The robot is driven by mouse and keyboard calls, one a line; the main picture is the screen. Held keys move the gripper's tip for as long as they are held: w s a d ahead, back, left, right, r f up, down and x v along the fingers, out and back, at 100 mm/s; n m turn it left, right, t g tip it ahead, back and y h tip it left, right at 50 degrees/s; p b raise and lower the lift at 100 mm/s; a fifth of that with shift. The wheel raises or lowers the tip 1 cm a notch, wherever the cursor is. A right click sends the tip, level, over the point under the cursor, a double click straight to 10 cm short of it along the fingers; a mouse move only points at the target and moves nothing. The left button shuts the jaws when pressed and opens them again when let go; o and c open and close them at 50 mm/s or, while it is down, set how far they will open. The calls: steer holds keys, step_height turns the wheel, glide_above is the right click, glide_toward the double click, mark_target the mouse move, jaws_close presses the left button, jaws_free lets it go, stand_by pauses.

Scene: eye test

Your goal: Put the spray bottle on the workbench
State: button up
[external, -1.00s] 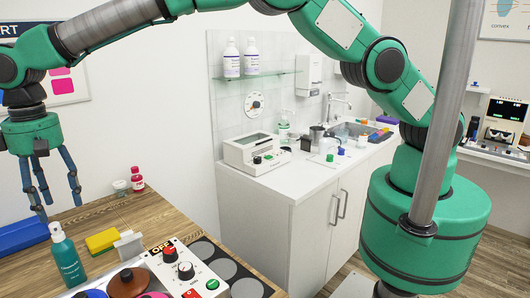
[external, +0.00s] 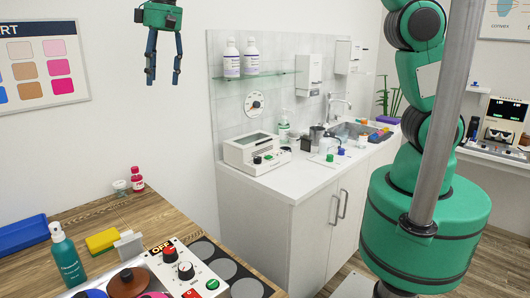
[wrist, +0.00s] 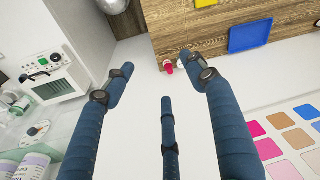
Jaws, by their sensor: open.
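The workbench top also shows in the wrist view (wrist: 180,35), but I do not see the spray bottle there. My gripper (external: 163,82) hangs fingers down in the air before the white wall, well above and to the right of the bottle. In the wrist view its blue fingers (wrist: 160,82) are spread with nothing between them.
A white counter (external: 285,180) with a sink stands behind. The shelf (external: 255,75) holds two white bottles.

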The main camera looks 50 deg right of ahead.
steer(key=s+d+r+m+t, duration=0.1)
steer(key=s+d+r, duration=0.25)
steer(key=d, duration=0.65)
steer(key=s+d+r+m, duration=0.15)
steer(key=s+d, duration=0.25)
steer(key=d, duration=0.6)
steer(key=s+d+r+m+t, duration=0.1)
steer(key=s+d+r, duration=0.25)
steer(key=d, duration=0.75)
steer(key=s+d+f+m+t, duration=0.1)
steer(key=s+d+f, duration=0.2)
steer(key=s+d, duration=0.5)
steer(key=s+d+f+m+t+h, duration=0.1)
steer(key=s+d+f, duration=0.3)
steer(key=s+d, duration=0.4)
steer(key=s, duration=0.3)
steer(key=shift+s+f, duration=0.15)
steer(key=shift+f, duration=0.15)
step_height(320, 180, down, 3)
steer(key=b, duration=0.3)
steer(key=shift+r, duration=0.1)
